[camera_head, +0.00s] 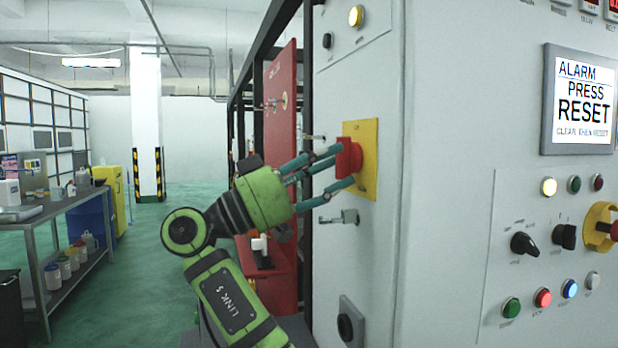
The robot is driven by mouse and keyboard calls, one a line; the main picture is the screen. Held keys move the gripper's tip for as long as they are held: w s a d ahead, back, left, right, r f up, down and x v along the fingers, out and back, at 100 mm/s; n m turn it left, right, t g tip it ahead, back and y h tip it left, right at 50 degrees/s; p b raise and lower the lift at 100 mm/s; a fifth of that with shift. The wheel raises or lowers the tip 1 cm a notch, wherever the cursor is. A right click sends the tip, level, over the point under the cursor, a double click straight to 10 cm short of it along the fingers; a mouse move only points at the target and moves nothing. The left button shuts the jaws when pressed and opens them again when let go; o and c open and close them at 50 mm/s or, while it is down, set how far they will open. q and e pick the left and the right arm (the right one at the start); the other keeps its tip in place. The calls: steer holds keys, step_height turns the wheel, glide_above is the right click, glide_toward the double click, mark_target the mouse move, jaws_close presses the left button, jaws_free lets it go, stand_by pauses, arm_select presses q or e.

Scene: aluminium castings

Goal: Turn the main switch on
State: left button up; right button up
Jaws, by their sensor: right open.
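The main switch is a red knob (349,158) on a yellow plate (367,150), on the narrow left side of the grey cabinet. My right gripper (346,167) reaches it from the left with its teal fingers spread. The fingertips are at the knob, one near its top and one below it in the picture. I cannot tell whether they touch it. The knob's near side is partly hidden by the fingers. My left gripper is not in view.
The cabinet front holds a screen (583,98) reading "ALARM PRESS RESET", black selector knobs, lit buttons and a red-and-yellow emergency stop (601,227). A key-like metal part (341,217) sticks out below the plate. A workbench (60,205) stands left; the green floor between is clear.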

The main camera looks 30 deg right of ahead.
steer(key=v, duration=1.1)
steer(key=shift+a+f, duration=0.15)
steer(key=shift+a, duration=0.2)
steer(key=shift+w, duration=0.1)
